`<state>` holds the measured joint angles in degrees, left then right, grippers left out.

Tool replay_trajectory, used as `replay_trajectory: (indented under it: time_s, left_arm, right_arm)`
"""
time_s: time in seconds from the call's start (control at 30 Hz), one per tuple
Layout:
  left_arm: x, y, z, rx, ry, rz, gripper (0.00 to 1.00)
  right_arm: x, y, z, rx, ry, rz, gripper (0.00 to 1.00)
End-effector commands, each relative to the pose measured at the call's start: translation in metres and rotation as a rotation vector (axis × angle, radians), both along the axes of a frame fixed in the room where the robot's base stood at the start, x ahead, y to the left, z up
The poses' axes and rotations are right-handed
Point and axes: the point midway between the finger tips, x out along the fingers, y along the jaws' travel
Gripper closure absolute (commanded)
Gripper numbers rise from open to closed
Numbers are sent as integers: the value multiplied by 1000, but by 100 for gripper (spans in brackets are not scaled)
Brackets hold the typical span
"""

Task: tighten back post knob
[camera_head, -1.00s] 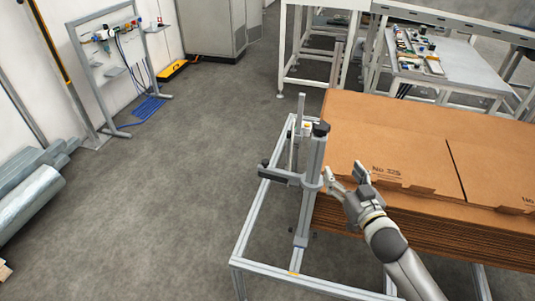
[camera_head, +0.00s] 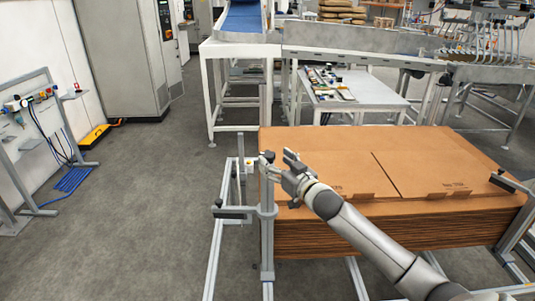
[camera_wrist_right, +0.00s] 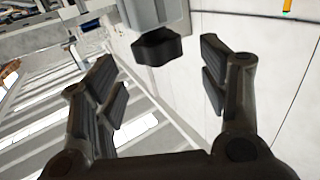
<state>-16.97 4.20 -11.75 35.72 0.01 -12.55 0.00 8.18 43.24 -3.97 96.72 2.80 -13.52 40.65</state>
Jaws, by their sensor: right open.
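A grey upright post (camera_head: 267,225) stands at the left front corner of the cardboard stack, with a black knob (camera_head: 267,157) at its top. A horizontal side arm with a black end piece (camera_head: 232,212) is fixed to this post. My right gripper (camera_head: 279,160) is just right of the post top. In the right wrist view a black lobed knob (camera_wrist_right: 157,47) on a grey block shows between and beyond the open, empty fingers (camera_wrist_right: 160,80); I see no contact. I cannot tell for sure which post it belongs to. My left gripper is not in view.
The stack of brown cardboard sheets (camera_head: 420,175) lies right of the post, under my right arm. A thinner post (camera_head: 240,150) stands to the left. Another post arm (camera_head: 508,183) is at the right. A table with parts (camera_head: 355,90) stands behind.

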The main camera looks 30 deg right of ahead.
Motion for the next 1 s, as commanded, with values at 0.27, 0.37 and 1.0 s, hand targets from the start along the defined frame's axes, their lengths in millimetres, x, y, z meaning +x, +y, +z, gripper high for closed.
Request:
replay_trajectory:
  time_s: [0.27, 0.37, 1.0]
  left_arm:
    - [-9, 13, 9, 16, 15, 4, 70]
    - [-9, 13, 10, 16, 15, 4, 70]
    - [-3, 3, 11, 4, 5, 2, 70]
  right_arm:
    - [34, -1, 1, 1, 1, -2, 33]
    - [41, -1, 0, 0, 1, -1, 33]
    - [46, -1, -1, 0, 1, 0, 62]
